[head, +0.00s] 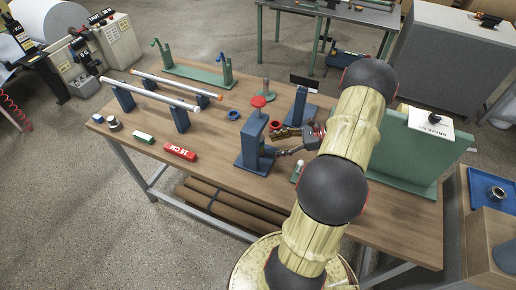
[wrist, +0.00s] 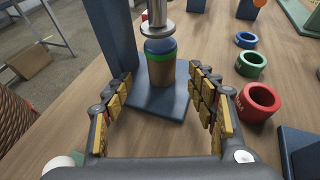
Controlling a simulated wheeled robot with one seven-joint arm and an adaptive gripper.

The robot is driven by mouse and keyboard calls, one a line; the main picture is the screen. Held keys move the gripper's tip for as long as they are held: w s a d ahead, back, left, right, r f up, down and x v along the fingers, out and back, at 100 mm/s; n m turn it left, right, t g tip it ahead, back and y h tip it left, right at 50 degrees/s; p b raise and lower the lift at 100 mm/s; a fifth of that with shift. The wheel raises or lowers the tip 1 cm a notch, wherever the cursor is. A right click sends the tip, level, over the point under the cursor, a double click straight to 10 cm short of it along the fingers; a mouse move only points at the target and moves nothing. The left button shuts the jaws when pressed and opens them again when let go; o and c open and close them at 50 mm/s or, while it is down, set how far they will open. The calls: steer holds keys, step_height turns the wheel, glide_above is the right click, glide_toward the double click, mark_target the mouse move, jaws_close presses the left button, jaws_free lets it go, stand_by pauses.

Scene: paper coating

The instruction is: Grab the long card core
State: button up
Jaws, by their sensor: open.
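In the wrist view a short brown card-coloured core (wrist: 161,75) stands upright on the blue base of a press, with a green band and a blue top under the metal plunger (wrist: 157,28). My gripper (wrist: 162,73) is open, with one finger on each side of this core and visible gaps between. In the head view my gripper (head: 291,141) is beside the blue press (head: 252,142) with the red knob, and the core is hidden there. Several long brown tubes (head: 235,203) lie on the shelf under the table. I cannot tell which the task names.
Red (wrist: 259,103), green (wrist: 251,65) and blue (wrist: 245,40) rings lie to the right of the press. Two long pale rods (head: 165,95) rest on blue stands at the table's left. A red block (head: 180,152) lies near the front edge. A green panel (head: 415,155) stands at right.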

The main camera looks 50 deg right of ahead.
mark_target(262, 148)
steer(key=b+x, duration=0.1)
steer(key=x, duration=0.5)
steer(key=shift+w+d+f, duration=0.1)
steer(key=shift+w+f, duration=0.05)
steer(key=shift+w, duration=0.05)
steer(key=shift+c, duration=1)
steer(key=c, duration=1.1)
